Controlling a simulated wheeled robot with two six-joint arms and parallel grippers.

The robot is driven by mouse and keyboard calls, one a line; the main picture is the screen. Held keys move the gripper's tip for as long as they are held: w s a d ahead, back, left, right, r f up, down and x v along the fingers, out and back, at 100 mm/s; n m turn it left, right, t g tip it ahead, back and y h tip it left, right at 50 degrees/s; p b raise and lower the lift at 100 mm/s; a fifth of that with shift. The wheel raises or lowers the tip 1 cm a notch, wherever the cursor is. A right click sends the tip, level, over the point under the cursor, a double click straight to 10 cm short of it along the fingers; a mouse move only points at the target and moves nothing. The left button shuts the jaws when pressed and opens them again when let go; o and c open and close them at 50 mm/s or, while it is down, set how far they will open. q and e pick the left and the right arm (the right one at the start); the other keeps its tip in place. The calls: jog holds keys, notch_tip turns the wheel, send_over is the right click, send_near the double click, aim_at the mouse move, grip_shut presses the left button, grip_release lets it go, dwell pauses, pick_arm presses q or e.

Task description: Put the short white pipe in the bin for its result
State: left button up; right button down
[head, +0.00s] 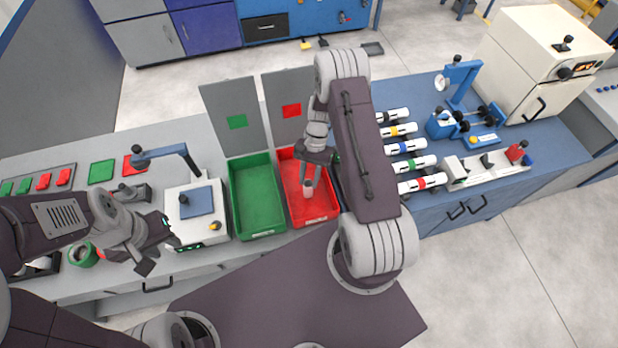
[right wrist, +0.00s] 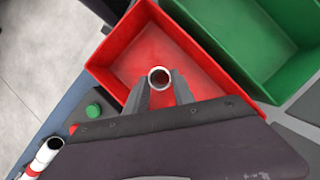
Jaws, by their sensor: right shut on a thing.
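The short white pipe (head: 308,188) is held upright in my right gripper (head: 313,168), over the red bin (head: 324,213). In the right wrist view the pipe's open round end (right wrist: 159,76) shows between the fingers (right wrist: 160,92), with the red bin (right wrist: 135,60) below it. I cannot tell how far the pipe is above the bin floor. The green bin (head: 257,199) stands just left of the red one and looks empty. My left gripper (head: 158,255) is at the left, near the front edge of the bench, with its fingers apart and nothing visible between them.
A white test device (head: 197,215) stands left of the green bin. Several white pipes with coloured bands (head: 404,146) lie on the blue bench to the right. A green tape-like ring (head: 83,254) is near my left arm. Grey panels (head: 235,115) stand behind the bins.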

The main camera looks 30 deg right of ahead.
jog(key=shift+f+b, duration=0.35)
jog(key=shift+f, duration=0.1)
jog(key=c, duration=1)
grip_release()
jog(key=shift+w+d+r, duration=0.15)
jog(key=shift+w+r, duration=0.05)
jog(key=shift+r, duration=0.2)
jog(key=b+v, duration=0.2)
jog(key=v, duration=0.6)
jog(key=shift+r, duration=0.1)
